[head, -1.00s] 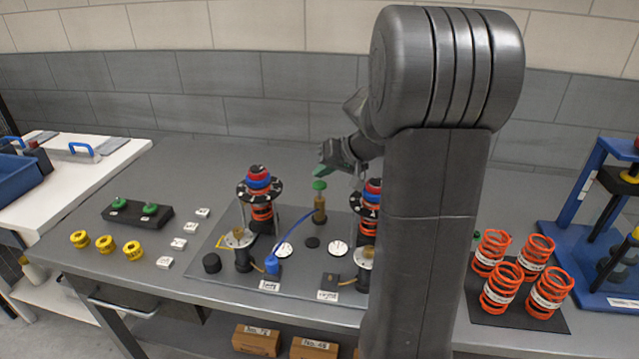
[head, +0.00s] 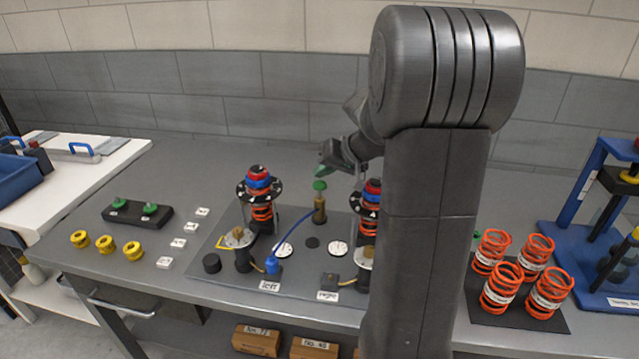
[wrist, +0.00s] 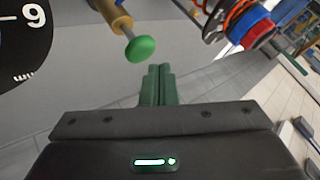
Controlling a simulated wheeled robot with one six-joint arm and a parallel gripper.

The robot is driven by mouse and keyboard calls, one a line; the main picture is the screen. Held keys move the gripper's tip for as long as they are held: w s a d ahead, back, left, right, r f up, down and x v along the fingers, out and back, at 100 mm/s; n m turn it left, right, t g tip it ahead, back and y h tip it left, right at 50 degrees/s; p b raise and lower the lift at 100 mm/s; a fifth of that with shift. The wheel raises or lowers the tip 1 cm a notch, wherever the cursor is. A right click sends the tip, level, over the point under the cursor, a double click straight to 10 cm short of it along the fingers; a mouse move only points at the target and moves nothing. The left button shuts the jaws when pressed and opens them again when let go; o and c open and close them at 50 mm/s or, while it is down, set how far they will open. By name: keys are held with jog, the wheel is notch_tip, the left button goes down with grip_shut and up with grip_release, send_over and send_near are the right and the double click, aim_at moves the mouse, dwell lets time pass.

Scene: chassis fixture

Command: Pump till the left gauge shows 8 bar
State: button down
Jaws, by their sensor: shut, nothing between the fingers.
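The pump (head: 319,210) is a small upright brass cylinder with a green knob (head: 319,185) on top. It stands between the two spring units, and a blue hose (head: 292,232) runs from it to a blue fitting (head: 272,265) by the left label. My gripper (head: 332,168) is shut and empty, above and right of the knob in the head view. In the wrist view the shut green fingertips (wrist: 158,70) are apart from the knob (wrist: 140,48). A black dial marked 9 (wrist: 22,40) is cut off at the edge; no gauge reading is legible.
The left spring unit (head: 262,212) and right spring unit (head: 369,228) flank the pump; my arm partly hides the right one. Orange springs (head: 502,288) stand at right. Yellow rings (head: 105,244) and white tags lie at left. The bench behind the pump is clear.

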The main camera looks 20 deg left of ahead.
aim_at(320, 184)
jog(key=shift+f, duration=0.1)
jog(key=shift+f+b, duration=0.35)
jog(key=shift+b, duration=0.3)
jog(key=shift+f+b, duration=1.3)
dwell(1.0)
dwell(0.4)
jog(key=shift+r+p, duration=0.85)
jog(key=shift+r, duration=0.9)
jog(key=shift+r+p, duration=1.6)
jog(key=shift+r, duration=0.9)
